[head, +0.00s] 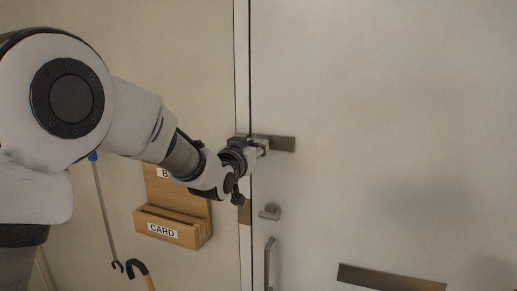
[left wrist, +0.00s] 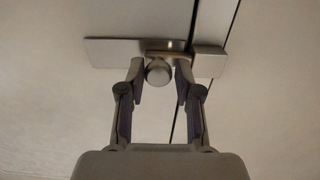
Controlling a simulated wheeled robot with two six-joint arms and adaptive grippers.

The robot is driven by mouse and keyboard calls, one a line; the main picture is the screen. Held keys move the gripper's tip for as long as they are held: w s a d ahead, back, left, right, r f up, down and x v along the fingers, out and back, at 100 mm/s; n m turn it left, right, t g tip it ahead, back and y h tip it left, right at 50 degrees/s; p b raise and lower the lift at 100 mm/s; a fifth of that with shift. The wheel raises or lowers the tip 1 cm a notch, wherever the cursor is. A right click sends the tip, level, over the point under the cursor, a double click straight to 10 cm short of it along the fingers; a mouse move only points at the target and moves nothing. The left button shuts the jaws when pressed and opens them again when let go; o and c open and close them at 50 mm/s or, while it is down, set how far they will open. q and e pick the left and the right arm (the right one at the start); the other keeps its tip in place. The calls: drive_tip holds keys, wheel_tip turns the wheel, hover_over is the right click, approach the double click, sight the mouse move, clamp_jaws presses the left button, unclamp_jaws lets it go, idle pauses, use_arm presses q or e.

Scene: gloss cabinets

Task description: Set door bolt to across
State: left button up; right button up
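The door bolt has a flat metal plate (head: 282,143) on the door, right of the vertical gap in the head view. In the left wrist view its plate (left wrist: 112,52) lies left of the gap, with a round knob (left wrist: 158,73) at its right part and a block-like keeper (left wrist: 209,62) further right. Whether the bolt's bar enters the keeper is unclear. My left gripper (head: 262,147) is at the bolt. In the left wrist view its fingers (left wrist: 160,80) are apart, one on each side of the knob, with narrow gaps showing. My right gripper is out of view.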

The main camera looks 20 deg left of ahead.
use_arm(q)
drive_tip(key=shift+o, duration=0.5)
drive_tip(key=shift+a, duration=0.25)
drive_tip(key=shift+s, duration=0.1)
drive_tip(key=s, duration=0.7)
drive_tip(key=shift+a, duration=0.15)
drive_tip(key=shift+s+f, duration=0.1)
drive_tip(key=shift+s, duration=0.05)
